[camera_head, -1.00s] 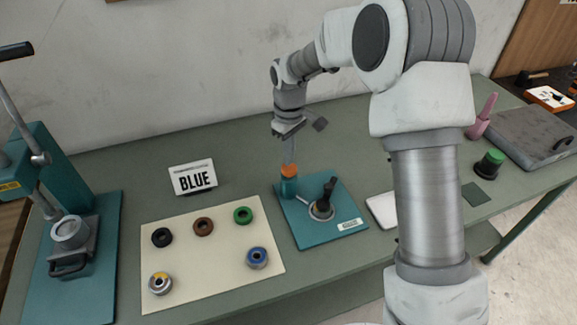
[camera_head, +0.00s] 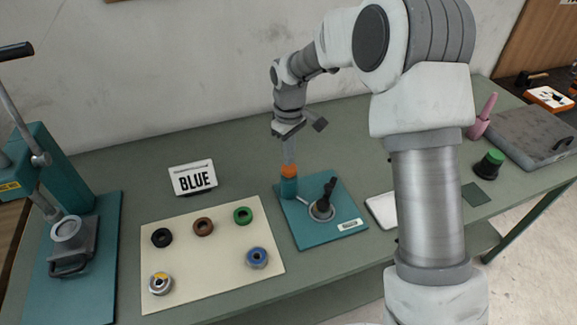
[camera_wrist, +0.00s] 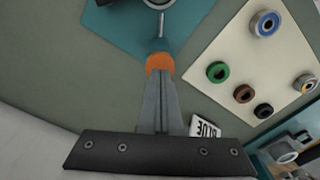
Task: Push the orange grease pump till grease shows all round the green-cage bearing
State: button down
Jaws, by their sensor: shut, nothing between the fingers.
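The orange pump cap (camera_head: 289,171) tops a short teal cylinder on the teal grease base plate (camera_head: 305,236). My gripper (camera_head: 289,162) is shut and empty, pointing down with its fingertips at the cap. In the wrist view, the closed fingers (camera_wrist: 159,80) meet the orange cap (camera_wrist: 159,63), which partly shows beyond them; contact looks likely. A thin tube runs from the cylinder to a round metal seat (camera_head: 321,211) under a black clamp (camera_head: 328,193). The cage colour there and any grease are too small to tell. A green-ringed piece (camera_head: 243,215) lies on the cream mat.
The cream mat (camera_head: 200,285) also holds black, brown, blue and yellow-marked round pieces. A "BLUE" sign (camera_head: 193,178) stands behind it. A teal press (camera_head: 65,170) is at left. A white tablet-like item (camera_head: 381,210) lies right of the base plate.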

aim_at(289, 168)
jog(key=shift+f, duration=0.1)
dwell(0.5)
jog(key=shift+f+b, duration=0.95)
jog(key=shift+f, duration=0.4)
jog(key=shift+r, duration=0.1)
notch_tip(289, 168, up, 8)
jog(key=p, duration=0.6)
jog(key=shift+r, duration=0.25)
